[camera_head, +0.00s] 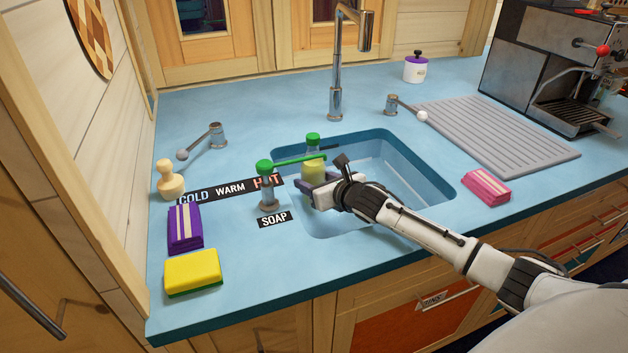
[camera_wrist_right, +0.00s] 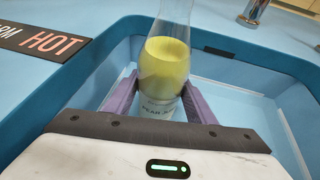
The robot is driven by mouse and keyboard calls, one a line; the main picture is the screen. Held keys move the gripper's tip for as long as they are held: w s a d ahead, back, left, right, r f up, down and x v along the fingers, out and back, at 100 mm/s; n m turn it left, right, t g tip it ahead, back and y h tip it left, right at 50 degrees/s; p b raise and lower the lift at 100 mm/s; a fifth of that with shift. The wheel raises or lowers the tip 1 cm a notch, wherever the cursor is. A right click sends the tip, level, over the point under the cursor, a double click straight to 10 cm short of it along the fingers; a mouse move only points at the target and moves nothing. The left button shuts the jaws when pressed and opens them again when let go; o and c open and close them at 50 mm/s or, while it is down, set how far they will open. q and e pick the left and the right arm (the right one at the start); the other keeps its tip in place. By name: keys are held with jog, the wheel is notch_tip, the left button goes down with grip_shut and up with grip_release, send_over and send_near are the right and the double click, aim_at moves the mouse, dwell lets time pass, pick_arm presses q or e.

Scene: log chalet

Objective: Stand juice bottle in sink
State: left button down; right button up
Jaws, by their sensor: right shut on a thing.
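The juice bottle (camera_head: 313,165) is a clear bottle with a green cap and yellow-green juice, upright over the left part of the sink. In the right wrist view the bottle (camera_wrist_right: 165,62) stands between the purple fingers, with a white label low down. My right gripper (camera_head: 316,187) is shut on the bottle. The sink (camera_head: 405,180) is a blue basin sunk in the counter. The bottle's base is hidden by the gripper, so I cannot tell whether it touches the sink floor. My left gripper is not in view.
A soap dispenser (camera_head: 267,185) with a long green spout stands at the sink's left rim, its spout reaching near the bottle. The tall tap (camera_head: 337,75) rises behind.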

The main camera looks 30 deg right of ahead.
aim_at(320, 182)
jog(key=shift+r, duration=0.15)
jog(key=o, duration=1.3)
jog(key=shift+f, duration=0.3)
jog(key=shift+c, duration=0.2)
jog(key=o, duration=0.4)
jog(key=shift+r, duration=0.15)
jog(key=v, duration=0.7)
jog(key=shift+s+r, duration=0.15)
jog(key=shift+s, duration=0.15)
